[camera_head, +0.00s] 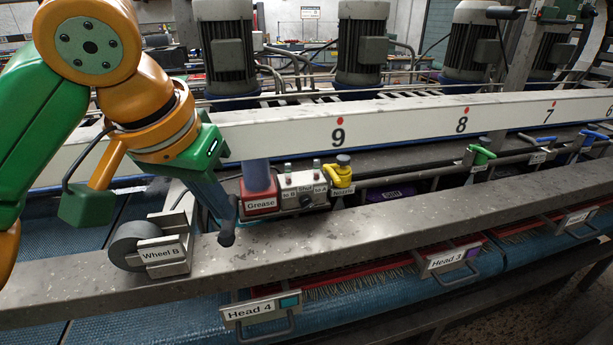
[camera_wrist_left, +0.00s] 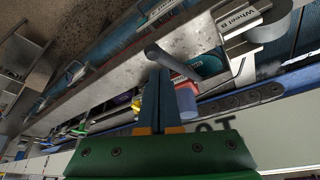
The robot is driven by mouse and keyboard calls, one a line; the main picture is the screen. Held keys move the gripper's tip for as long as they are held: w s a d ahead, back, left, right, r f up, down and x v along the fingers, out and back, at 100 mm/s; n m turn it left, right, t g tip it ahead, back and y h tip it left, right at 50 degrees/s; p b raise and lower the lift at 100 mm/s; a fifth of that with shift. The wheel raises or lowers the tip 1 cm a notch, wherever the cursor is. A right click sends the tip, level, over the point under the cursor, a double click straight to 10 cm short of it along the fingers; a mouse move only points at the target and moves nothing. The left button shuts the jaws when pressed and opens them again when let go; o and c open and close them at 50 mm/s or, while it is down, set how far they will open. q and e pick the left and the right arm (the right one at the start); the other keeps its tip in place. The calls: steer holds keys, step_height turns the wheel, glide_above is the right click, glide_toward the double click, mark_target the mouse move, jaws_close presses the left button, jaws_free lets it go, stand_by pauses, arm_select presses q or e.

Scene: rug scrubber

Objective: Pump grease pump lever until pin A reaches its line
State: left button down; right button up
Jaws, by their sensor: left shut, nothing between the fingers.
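My left gripper (camera_head: 226,208) reaches down from the upper left, its dark blue fingers shut together. In the left wrist view its fingertips (camera_wrist_left: 159,73) are beside the grey pump lever (camera_wrist_left: 172,62); I cannot tell if they touch it. In the head view the lever's dark end (camera_head: 227,239) shows just below the fingers and the rest is mostly hidden. The grease pump (camera_head: 260,200) has a red "Grease" label and a blue-grey cylinder. Right of it is a grey box (camera_head: 305,190) with a black knob and two green-topped pins; pin A (camera_head: 317,165) is the right one. Its line is too small to make out.
A grey wheel labelled Wheel B (camera_head: 130,243) sits left of the lever on the metal beam (camera_head: 400,218). A yellow nozzle (camera_head: 341,180) stands right of the box. The white numbered rail (camera_head: 400,118) runs behind. Head 4 (camera_head: 262,308) lies below the beam.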

mark_target(222, 243)
arm_select(q)
steer(key=shift+f+b, duration=3.1)
steer(key=shift+f, duration=0.8)
step_height(222, 243, up, 8)
steer(key=p, duration=0.8)
steer(key=shift+p, duration=0.3)
steer(key=shift+r, duration=1.15)
